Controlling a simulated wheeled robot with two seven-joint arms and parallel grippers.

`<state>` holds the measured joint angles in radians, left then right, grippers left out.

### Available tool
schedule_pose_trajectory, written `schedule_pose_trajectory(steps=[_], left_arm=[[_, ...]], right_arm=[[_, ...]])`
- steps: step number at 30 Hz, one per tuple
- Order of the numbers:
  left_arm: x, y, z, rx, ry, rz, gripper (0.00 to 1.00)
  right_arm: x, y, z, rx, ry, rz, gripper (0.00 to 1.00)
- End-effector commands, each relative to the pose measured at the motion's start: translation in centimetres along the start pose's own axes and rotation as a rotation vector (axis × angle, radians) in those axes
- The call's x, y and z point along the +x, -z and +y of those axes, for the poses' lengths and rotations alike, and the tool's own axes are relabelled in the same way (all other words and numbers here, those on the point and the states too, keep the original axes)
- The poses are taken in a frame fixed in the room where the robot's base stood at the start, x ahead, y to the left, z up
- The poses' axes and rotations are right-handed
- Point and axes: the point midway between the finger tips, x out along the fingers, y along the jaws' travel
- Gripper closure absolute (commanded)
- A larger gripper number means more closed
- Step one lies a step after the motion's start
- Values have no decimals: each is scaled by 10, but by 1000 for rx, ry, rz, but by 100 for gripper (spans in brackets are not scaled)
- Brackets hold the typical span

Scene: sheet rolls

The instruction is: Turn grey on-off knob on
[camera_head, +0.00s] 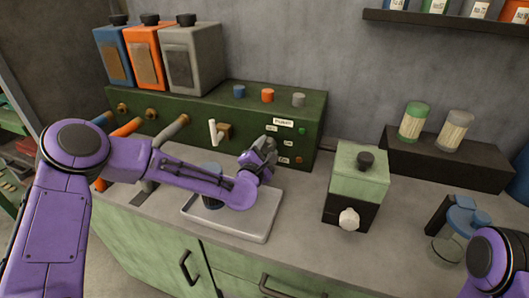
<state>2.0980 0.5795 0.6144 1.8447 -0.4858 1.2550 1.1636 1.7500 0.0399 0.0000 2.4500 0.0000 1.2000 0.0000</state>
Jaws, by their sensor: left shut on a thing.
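My left arm reaches across the counter, and its gripper (262,153) is at the front of the green control panel (225,120), left of the small labels. It is shut on a small part there, which I take to be the grey on-off knob; the gripper hides that part and its angle. A green button or light (302,131) and a reddish one (299,160) are at the panel's right end. My right gripper is not seen.
A metal tray (255,222) lies under my left forearm. A pale green box machine (358,185) stands to the right. Blue, orange and grey canisters (195,60) stand on the panel. A white lever (212,132) juts out left of the gripper. Bare counter (300,215) lies between tray and machine.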

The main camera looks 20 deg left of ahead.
Motion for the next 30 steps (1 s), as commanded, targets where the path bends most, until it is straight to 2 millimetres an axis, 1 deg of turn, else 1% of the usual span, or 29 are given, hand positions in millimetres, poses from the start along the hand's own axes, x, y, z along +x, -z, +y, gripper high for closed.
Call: schedule_pose_trajectory(steps=[6, 18, 24, 30], left_arm=[[0, 0, -1, 206, 1, -2, 80], [0, 0, -2, 567, 2, -1, 80], [0, 0, -2, 700, 1, -2, 80], [0, 1, -2, 787, 2, -1, 80]], right_arm=[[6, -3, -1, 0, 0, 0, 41], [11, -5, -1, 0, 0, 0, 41], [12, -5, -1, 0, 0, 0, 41], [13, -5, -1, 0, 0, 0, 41]])
